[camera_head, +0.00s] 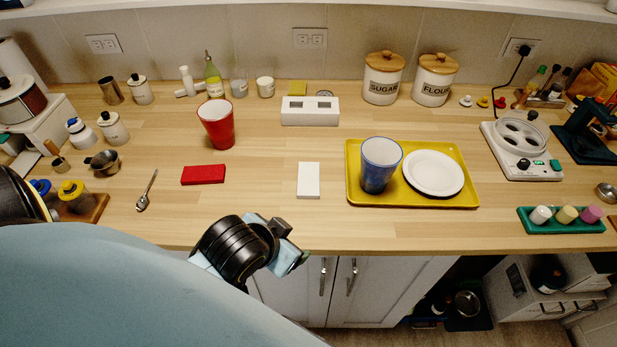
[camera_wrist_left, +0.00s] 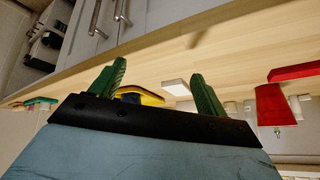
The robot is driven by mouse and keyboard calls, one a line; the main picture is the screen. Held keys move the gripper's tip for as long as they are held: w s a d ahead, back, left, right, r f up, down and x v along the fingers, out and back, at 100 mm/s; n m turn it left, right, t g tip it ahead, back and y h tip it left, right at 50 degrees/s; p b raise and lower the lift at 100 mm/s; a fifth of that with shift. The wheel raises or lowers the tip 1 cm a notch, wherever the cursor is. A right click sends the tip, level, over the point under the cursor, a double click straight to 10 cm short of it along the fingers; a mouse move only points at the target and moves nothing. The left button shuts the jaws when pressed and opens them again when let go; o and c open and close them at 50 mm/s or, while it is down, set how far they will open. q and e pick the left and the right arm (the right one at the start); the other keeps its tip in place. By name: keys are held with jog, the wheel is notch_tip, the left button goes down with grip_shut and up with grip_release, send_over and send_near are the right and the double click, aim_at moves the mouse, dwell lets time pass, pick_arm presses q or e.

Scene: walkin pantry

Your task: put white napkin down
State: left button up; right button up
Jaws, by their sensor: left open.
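The white napkin (camera_head: 309,180) lies flat on the wooden counter in the head view, between the red napkin and the yellow tray. It also shows in the left wrist view (camera_wrist_left: 176,88), past my fingers. My left gripper (camera_head: 296,256) is at the counter's front edge, below and nearer than the white napkin, and apart from it. In the left wrist view its two green fingers (camera_wrist_left: 155,90) are spread wide with nothing held between them. My right gripper is in neither view.
A yellow tray (camera_head: 424,200) with a blue cup (camera_head: 380,165) and white plate (camera_head: 433,172) lies to the right. A red napkin (camera_head: 203,174) and red cup (camera_head: 216,123) are to the left. A white box (camera_head: 310,117) stands behind. Counter around the white napkin is clear.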

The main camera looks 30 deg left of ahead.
pick_arm(q)
jog(key=w+d+r+m+t+h, duration=0.2)
jog(key=w+d+r+m+t, duration=0.2)
jog(key=w+r+t, duration=0.95)
jog(key=w+d+r+m+h, duration=0.4)
jog(key=d+r+m+h, duration=0.35)
jog(key=r, duration=0.25)
jog(key=s+d+m+g+h, duration=0.3)
jog(key=d+m+g+h, duration=0.6)
jog(key=m+g, duration=0.4)
jog(key=m+g+y, duration=0.4)
jog(key=g+y, duration=0.4)
jog(key=y, duration=0.9)
send_over(308, 183)
notch_tip(308, 183, down, 13)
jog(key=shift+n+t+y, duration=0.25)
jog(key=shift+n+y, duration=0.1)
jog(key=f, duration=0.7)
jog(key=shift+w+a+f, duration=0.15)
jog(key=shift+a+f, duration=0.05)
jog(key=shift+f, duration=0.15)
jog(key=shift+d+f+p, duration=0.2)
jog(key=shift+f+p, duration=0.3)
jog(key=shift+f, duration=2.45)
jog(key=c, duration=1)
